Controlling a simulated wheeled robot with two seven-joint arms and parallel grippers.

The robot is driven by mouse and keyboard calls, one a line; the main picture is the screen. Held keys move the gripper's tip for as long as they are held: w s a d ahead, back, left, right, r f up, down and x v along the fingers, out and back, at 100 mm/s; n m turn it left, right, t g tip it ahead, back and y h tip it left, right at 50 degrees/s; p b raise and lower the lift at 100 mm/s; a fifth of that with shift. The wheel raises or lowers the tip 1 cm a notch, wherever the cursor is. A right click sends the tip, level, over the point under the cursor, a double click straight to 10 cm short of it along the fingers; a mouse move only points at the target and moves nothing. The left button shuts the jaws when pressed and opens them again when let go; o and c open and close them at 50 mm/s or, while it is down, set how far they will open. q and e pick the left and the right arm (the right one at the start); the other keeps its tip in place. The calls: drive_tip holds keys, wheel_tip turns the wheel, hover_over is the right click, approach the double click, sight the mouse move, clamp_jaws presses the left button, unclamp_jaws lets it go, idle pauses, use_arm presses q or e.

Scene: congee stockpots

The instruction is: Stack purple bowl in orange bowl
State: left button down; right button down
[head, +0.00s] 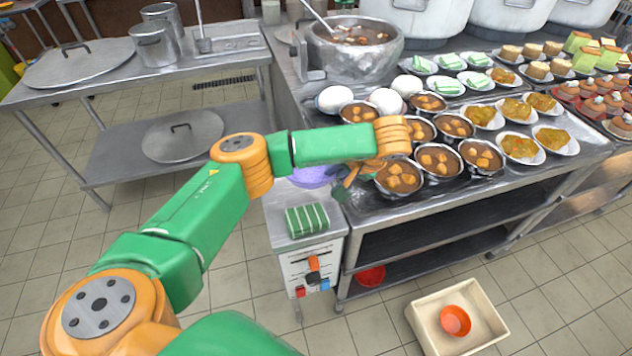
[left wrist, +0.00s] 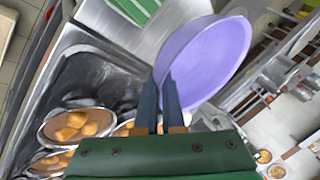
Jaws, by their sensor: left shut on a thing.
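The purple bowl (head: 312,177) is at the counter's left edge, partly hidden behind my left arm in the head view. My left gripper (head: 341,190) is shut on its rim. In the left wrist view the purple bowl (left wrist: 212,58) is tilted, with its inside facing the camera, and the fingers (left wrist: 165,92) meet at its rim. The orange bowl (head: 455,321) sits upright and empty in a cream crate (head: 420,318) on the floor at the lower right, apart from the purple bowl. My right gripper is not in view.
Several bowls of brown stew (head: 437,160) stand close to my left gripper. A green wrapped block (head: 307,220) lies on the small metal stand in front. A red bowl (head: 371,276) is under the counter. Floor around the crate is clear.

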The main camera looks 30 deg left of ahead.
sight(320, 179)
use_arm(q)
drive_tip(key=a+f, duration=0.1)
drive_tip(key=f, duration=0.1)
drive_tip(key=s+a+f, duration=0.1)
drive_tip(key=a+f, duration=0.1)
drive_tip(key=shift+a, duration=0.25)
drive_tip(key=shift+f, duration=1.7)
drive_tip(key=shift+f, duration=0.1)
drive_tip(key=c, duration=1)
unclamp_jaws()
drive_tip(key=shift+d, duration=0.1)
drive_tip(key=shift+c, duration=0.2)
